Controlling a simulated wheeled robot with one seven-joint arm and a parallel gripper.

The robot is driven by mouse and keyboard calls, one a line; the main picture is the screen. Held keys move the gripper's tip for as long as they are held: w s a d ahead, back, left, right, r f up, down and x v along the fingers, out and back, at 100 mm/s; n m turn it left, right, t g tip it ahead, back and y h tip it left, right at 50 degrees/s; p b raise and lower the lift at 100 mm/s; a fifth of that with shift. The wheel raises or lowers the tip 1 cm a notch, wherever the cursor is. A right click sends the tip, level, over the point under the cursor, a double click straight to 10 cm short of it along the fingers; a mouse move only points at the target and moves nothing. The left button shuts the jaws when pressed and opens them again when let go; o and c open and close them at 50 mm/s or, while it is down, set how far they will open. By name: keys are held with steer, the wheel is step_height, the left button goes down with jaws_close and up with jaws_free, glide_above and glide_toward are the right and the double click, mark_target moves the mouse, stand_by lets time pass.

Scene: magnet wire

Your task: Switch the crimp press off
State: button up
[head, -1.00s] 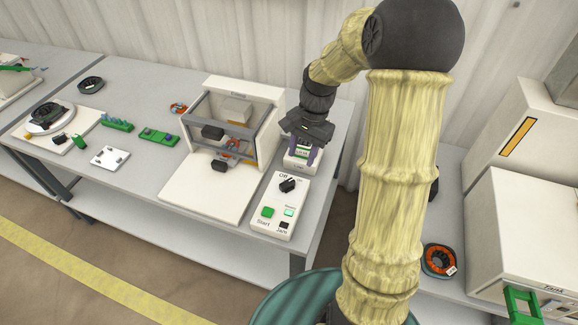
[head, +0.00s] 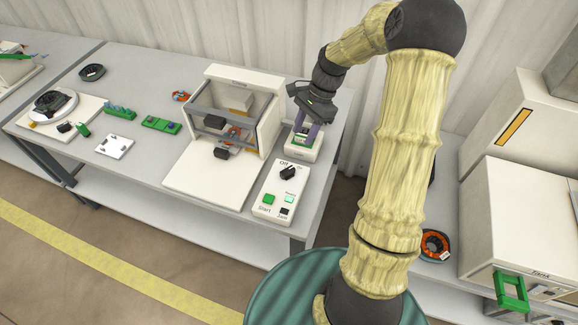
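The crimp press (head: 243,78) is a white box with a grey frame, standing on the grey bench. Its control panel (head: 270,212) lies at the bench's front right. The panel carries a black knob (head: 288,172) beside the "Off" label, a green Start button (head: 268,199), a small lit green square (head: 289,199) and a dark Jam square (head: 284,211). The knob's exact setting is too small to tell. My gripper (head: 305,135) points down behind the panel, over a small white box (head: 303,150) with a green top. Its purple fingers look apart; nothing is visibly held. It is clear of the knob.
Green fixtures (head: 161,125), a white plate (head: 114,146) and a round black spool (head: 55,102) lie on the bench left of the press. A white tank machine (head: 520,220) and an orange-black spool (head: 435,244) stand at the right. The bench's front strip is clear.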

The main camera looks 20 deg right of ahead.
mark_target(288, 170)
steer(key=x, duration=1.3)
steer(key=shift+s+f, duration=0.1)
steer(key=shift+f, duration=0.3)
steer(key=shift+c, duration=0.4)
jaws_close()
